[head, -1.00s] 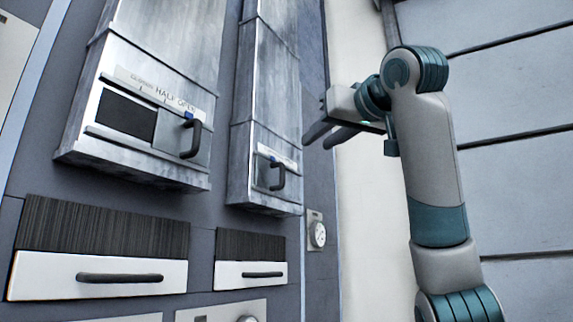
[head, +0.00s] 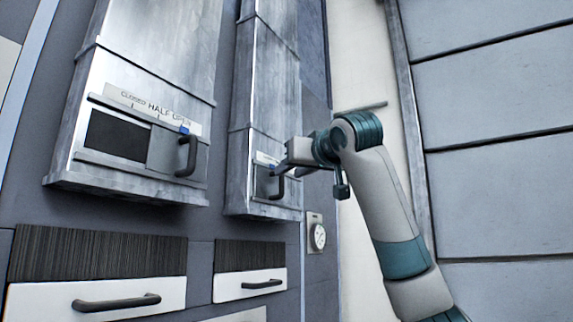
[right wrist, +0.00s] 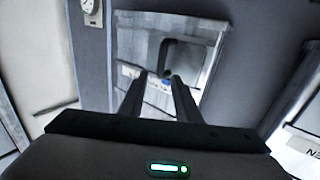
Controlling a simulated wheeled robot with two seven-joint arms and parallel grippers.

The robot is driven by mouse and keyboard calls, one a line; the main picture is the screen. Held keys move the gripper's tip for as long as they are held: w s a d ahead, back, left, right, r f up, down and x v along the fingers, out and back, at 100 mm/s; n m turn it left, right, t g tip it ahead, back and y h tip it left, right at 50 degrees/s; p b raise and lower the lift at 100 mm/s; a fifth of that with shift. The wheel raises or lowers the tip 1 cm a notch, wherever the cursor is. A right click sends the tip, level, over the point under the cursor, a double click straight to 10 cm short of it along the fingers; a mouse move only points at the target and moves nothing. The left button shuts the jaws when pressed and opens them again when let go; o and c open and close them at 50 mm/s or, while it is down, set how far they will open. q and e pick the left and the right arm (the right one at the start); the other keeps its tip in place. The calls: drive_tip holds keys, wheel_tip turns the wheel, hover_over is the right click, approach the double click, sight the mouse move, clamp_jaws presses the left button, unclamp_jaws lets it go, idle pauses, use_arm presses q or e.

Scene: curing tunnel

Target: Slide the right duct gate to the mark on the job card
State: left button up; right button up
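The right duct gate (head: 263,184) is a small metal slide with a dark upright handle (head: 277,185), set low in the narrow right duct. A scale strip is above it, its wording unreadable and partly hidden by my gripper. My right gripper (head: 278,167) is at the gate, close to the handle. Contact cannot be told. The job card is not identifiable. My left gripper is not in view.
The wider left duct (head: 135,90) has its own gate, handle (head: 187,155) and scale reading closed, half and open, its blue pointer near open. Drawers (head: 95,295) lie below.

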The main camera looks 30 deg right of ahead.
sight(277, 185)
drive_tip(key=shift+w+d+p, duration=0.1)
drive_tip(key=shift+w+p, duration=0.45)
drive_tip(key=shift+w, duration=1.1)
clamp_jaws()
